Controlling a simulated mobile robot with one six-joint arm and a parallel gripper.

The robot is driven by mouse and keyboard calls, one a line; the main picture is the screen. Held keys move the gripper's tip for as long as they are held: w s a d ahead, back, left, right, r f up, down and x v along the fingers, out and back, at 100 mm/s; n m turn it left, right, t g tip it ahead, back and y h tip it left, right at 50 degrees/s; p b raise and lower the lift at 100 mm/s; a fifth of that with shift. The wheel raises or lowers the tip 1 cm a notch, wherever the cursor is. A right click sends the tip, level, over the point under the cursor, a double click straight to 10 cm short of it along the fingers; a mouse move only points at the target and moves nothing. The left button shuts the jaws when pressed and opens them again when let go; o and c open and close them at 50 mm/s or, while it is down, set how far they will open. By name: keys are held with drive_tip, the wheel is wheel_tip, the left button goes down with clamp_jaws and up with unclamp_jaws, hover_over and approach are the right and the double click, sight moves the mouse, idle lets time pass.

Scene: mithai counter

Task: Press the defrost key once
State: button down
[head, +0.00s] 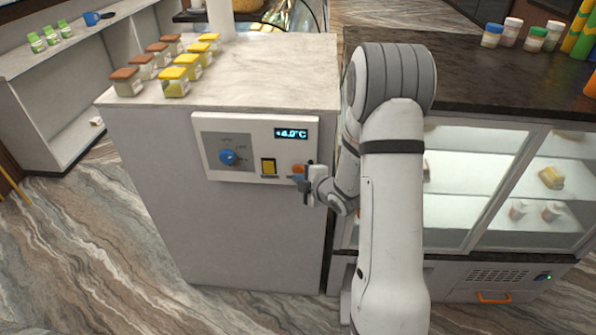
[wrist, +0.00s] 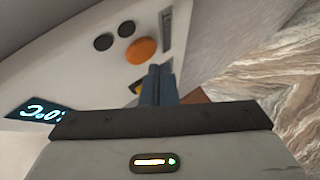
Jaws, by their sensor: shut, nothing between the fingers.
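A white control panel (head: 230,130) is on the front of the grey cabinet. It carries a blue knob (head: 228,157), a lit display (head: 291,134) reading about +4.0°C, a yellow key (head: 268,167) and an orange round button (head: 298,169) by its lower right corner. I cannot read which one is labelled defrost. My gripper (head: 301,184) is at that corner, its fingers shut and empty. In the wrist view the shut fingers (wrist: 158,84) point toward the panel just beside the orange button (wrist: 141,50). A yellow patch (wrist: 134,88) is partly hidden behind them. Contact cannot be told.
Two black round parts (wrist: 115,35) are near the orange button. Jars with yellow and brown lids (head: 173,82) stand on the countertop (head: 270,65). A glass display case (head: 470,180) is to the right, behind my arm. The floor in front of the cabinet is clear.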

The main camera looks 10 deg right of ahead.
drive_tip(key=shift+w, duration=0.1)
drive_tip(key=shift+w+d+b, duration=0.15)
drive_tip(key=shift+w+b, duration=0.15)
drive_tip(key=shift+b, duration=0.1)
drive_tip(key=shift+w+d, duration=0.15)
drive_tip(key=shift+w, duration=0.25)
idle(0.8)
drive_tip(key=shift+s+b, duration=0.1)
drive_tip(key=shift+b, duration=0.2)
drive_tip(key=shift+s+a+b, duration=0.3)
drive_tip(key=shift+s+b, duration=0.2)
drive_tip(key=shift+s, duration=0.2)
drive_tip(key=s+b, duration=0.1)
drive_tip(key=s+a, duration=0.1)
drive_tip(key=s, duration=0.1)
drive_tip(key=s+b, duration=0.1)
drive_tip(key=shift+s+a+b, duration=0.25)
drive_tip(key=shift+s+b, duration=0.05)
drive_tip(key=shift+s, duration=0.1)
